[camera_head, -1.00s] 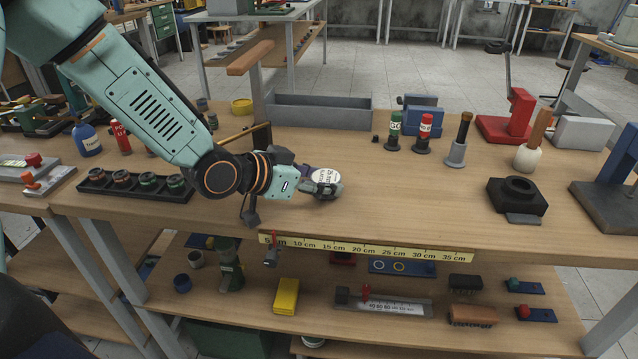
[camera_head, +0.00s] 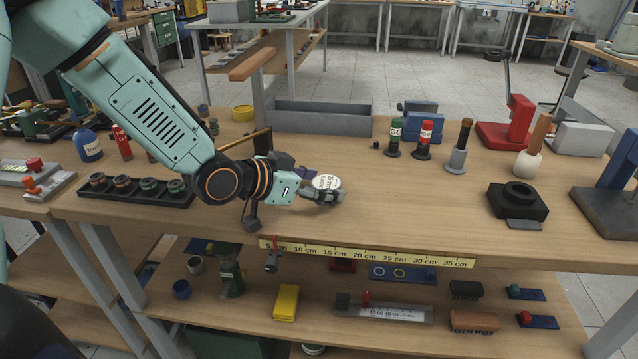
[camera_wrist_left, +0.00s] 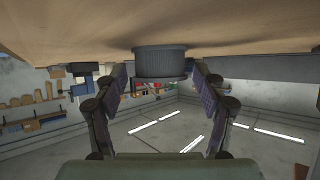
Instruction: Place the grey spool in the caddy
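The grey spool (camera_head: 326,182), with a white printed label on its top, stands on the bench in front of the back tray. In the left wrist view the dark grey spool (camera_wrist_left: 160,65) is between the two fingers, with thin gaps seeming to show on both sides. My left gripper (camera_head: 328,196) is low at the bench, and its fingers look open around or just short of the spool. The caddy is probably the long black holder (camera_head: 118,199) at the left, with several round pieces in it. My right gripper is not in view.
A long grey tray (camera_head: 330,124) stands behind the spool. Green (camera_head: 394,138) and red (camera_head: 424,140) cylinders stand to the right. A black block (camera_head: 517,203) is further right. A yellow ruler (camera_head: 370,254) runs along the front edge. Bench to the spool's right is clear.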

